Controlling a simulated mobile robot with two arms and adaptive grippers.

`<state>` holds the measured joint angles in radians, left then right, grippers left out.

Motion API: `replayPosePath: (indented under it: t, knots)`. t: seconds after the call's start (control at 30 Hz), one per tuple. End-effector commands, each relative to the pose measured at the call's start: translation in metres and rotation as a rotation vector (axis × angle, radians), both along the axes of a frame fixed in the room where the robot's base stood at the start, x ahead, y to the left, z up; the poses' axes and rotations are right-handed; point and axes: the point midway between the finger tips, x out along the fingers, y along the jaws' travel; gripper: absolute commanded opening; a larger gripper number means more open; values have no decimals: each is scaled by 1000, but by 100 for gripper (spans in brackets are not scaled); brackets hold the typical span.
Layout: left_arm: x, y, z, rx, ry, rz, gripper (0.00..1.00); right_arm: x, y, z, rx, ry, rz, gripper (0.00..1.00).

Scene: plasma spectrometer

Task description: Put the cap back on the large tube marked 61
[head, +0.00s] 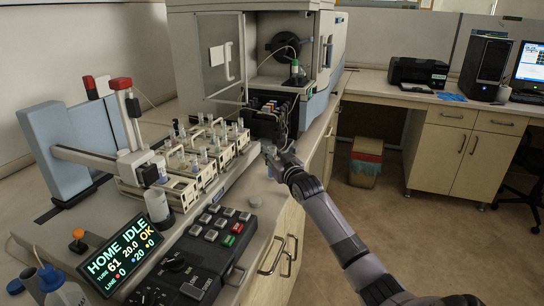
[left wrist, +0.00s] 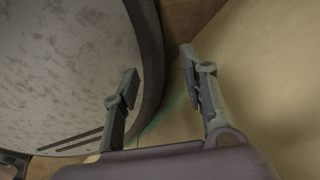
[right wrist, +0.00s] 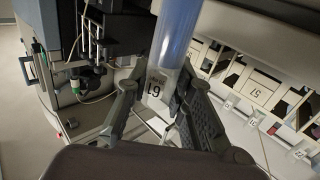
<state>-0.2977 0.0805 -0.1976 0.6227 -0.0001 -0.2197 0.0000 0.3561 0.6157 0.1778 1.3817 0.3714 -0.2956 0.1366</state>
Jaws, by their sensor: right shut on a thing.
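My right gripper (right wrist: 155,105) is shut on a clear, bluish large tube (right wrist: 178,35) in the right wrist view. In the head view my right gripper (head: 277,157) is above the bench's right edge, beside the racks. I cannot pick out the cap for certain. My left gripper (left wrist: 165,85) is open and empty in the left wrist view, and is out of the head view.
Sample racks (head: 205,160) with small tubes stand left of my right gripper. The spectrometer (head: 262,50) stands behind, its door open. A keypad panel (head: 205,245) and a display (head: 120,250) reading tube 61 are in front.

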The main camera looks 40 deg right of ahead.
Motion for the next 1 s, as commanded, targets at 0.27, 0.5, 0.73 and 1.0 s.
replayPosePath:
  t: [0.27,0.5,0.73,1.0]
  knots:
    - [-2,0,0,0,3,-1,40,0,0,-6,-2,-3,0,0]
    - [-4,0,-2,0,6,-3,40,0,0,-10,-1,-1,0,23]
    - [-4,-1,-2,0,7,-4,40,0,0,-10,-1,-1,0,39]
    - [-4,-1,-2,0,7,-4,40,0,0,-10,-1,-1,0,41]
